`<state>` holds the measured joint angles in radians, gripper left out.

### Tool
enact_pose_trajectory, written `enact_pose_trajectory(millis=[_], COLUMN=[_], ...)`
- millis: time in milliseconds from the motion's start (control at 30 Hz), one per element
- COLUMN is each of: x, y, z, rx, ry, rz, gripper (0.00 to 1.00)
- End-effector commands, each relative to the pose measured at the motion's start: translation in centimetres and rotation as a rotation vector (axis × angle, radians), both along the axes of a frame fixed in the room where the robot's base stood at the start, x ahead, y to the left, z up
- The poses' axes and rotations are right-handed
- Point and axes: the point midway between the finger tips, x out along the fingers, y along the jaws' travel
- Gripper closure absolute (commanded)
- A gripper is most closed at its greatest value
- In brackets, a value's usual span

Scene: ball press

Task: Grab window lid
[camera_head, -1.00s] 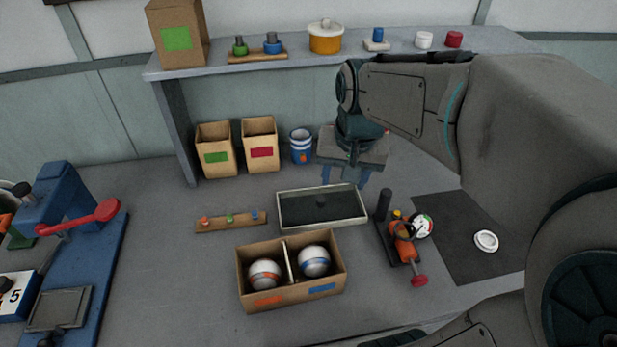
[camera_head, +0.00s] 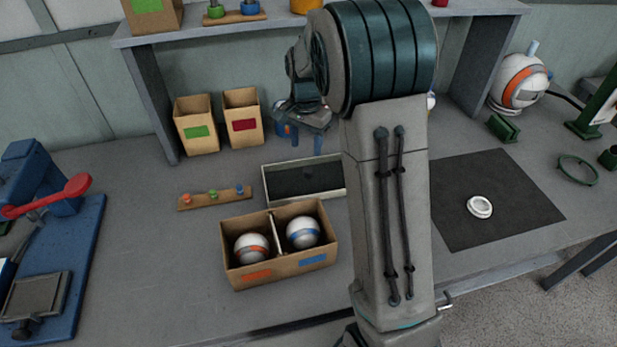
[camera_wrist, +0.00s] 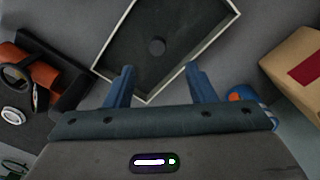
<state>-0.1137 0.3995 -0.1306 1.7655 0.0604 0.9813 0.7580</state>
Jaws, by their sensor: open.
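My gripper (camera_head: 305,142) is open and empty, pointing down above the bench near the lid's far side. In the wrist view, my gripper (camera_wrist: 158,72) has its two blue fingers apart, overlapping the lid's near corner in the picture.
A divided cardboard box (camera_head: 285,267) with two balls stands just in front of the lid. A strip with coloured pegs (camera_head: 214,197) lies left. Two cardboard bins (camera_head: 197,124) stand behind. An orange device (camera_wrist: 40,75) is beside the lid in the wrist view. A shelf overhangs behind.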

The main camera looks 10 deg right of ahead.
Motion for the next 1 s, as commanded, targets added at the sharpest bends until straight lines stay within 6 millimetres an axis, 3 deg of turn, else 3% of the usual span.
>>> enact_pose_trajectory(millis=[100, 367, 700, 967, 1000], x=[-0.1, -0.1, -0.2, -0.2, -0.2], y=[0.0, -0.1, -0.4, -0.4, -0.4], z=[-2.2, -4.2, -8.7, -9.0, -9.0], rx=[0.0, 0.001, 0.001, 0.001, 0.001], ry=[0.003, 0.001, 0.001, -0.001, -0.001], rz=[0.0, 0.001, 0.0, 0.001, 0.001], gripper=[0.5, 0.5, 0.5, 0.5, 0.56])
